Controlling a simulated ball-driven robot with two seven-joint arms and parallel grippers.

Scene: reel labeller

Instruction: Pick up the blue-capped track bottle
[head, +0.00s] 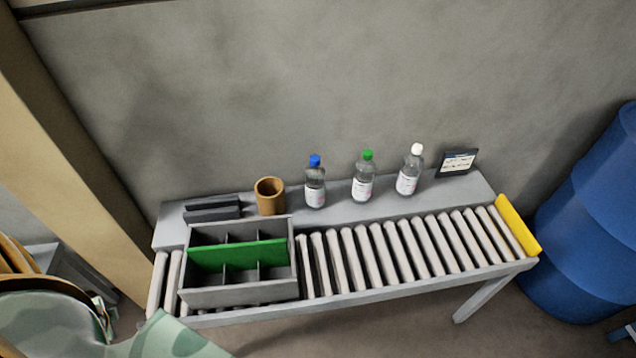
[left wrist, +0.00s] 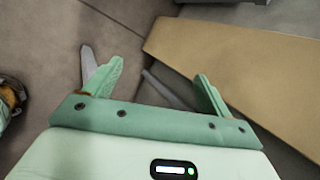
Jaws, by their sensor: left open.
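The blue-capped bottle (head: 315,183) stands upright on the grey back shelf of the roller table in the head view. It is clear with a white label and is the leftmost of three bottles. A green-capped bottle (head: 363,178) and a white-capped bottle (head: 410,171) stand to its right. My left gripper (left wrist: 152,82) is open and empty in the left wrist view, with its fingers wide apart over the floor. It is away from the bottles, which do not show in that view. My right gripper is not in view.
A grey divided crate (head: 241,293) with a green panel (head: 238,254) sits on the rollers (head: 390,250). A brown cup (head: 270,196) stands left of the blue-capped bottle. A small sign (head: 457,163) is at the right. A yellow end stop (head: 518,226) and blue barrel (head: 585,230) lie beyond.

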